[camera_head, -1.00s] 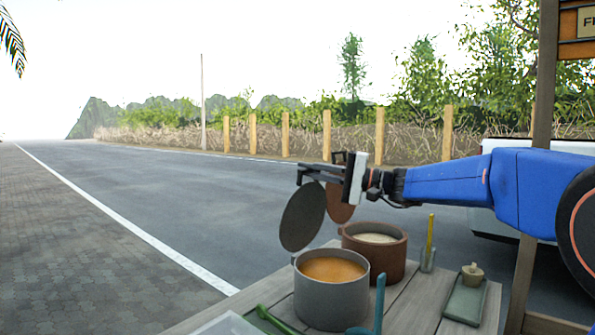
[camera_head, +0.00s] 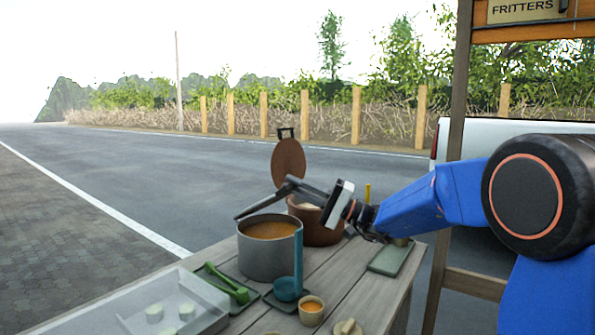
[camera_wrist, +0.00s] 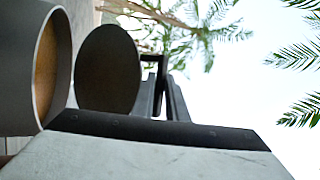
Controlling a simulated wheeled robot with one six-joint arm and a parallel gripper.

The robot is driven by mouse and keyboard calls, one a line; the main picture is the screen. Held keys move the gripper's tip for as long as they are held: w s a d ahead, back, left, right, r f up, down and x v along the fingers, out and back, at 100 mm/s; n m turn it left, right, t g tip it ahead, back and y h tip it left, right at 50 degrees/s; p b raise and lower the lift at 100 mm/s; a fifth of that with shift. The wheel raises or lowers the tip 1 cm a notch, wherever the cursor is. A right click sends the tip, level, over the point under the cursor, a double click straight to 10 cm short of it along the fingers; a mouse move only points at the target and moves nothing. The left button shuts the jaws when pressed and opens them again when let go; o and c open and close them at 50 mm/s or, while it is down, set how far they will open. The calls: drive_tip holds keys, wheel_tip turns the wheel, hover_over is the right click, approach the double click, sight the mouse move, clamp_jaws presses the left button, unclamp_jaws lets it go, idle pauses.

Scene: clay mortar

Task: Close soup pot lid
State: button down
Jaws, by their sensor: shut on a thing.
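The grey soup pot (camera_head: 268,260) stands on the wooden cart with orange soup (camera_head: 270,230) in it. Its dark round lid (camera_head: 260,204) shows nearly edge-on in the head view, tilted above the pot, its left end low near the rim and its right end raised. In the wrist view the lid (camera_wrist: 107,70) appears as a dark disc beside the pot (camera_wrist: 22,65). My gripper (camera_head: 291,183) is shut on the lid's handle (camera_wrist: 157,66) at the raised end. The exact grasp is partly hidden.
A brown pot (camera_head: 316,232) with its brown lid (camera_head: 288,164) upright stands just behind. A wooden post (camera_head: 459,100) stands right.

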wheel_tip(320, 180, down, 11)
drive_tip(key=s+d, duration=0.2)
drive_tip(key=d, duration=0.1)
drive_tip(key=shift+s, duration=0.15)
idle(0.3)
drive_tip(key=c, duration=2.2)
unclamp_jaws()
drive_tip(key=shift+o, duration=0.2)
drive_tip(key=r+v, duration=0.1)
drive_tip(key=v, duration=1.1)
drive_tip(key=shift+s+d, duration=0.2)
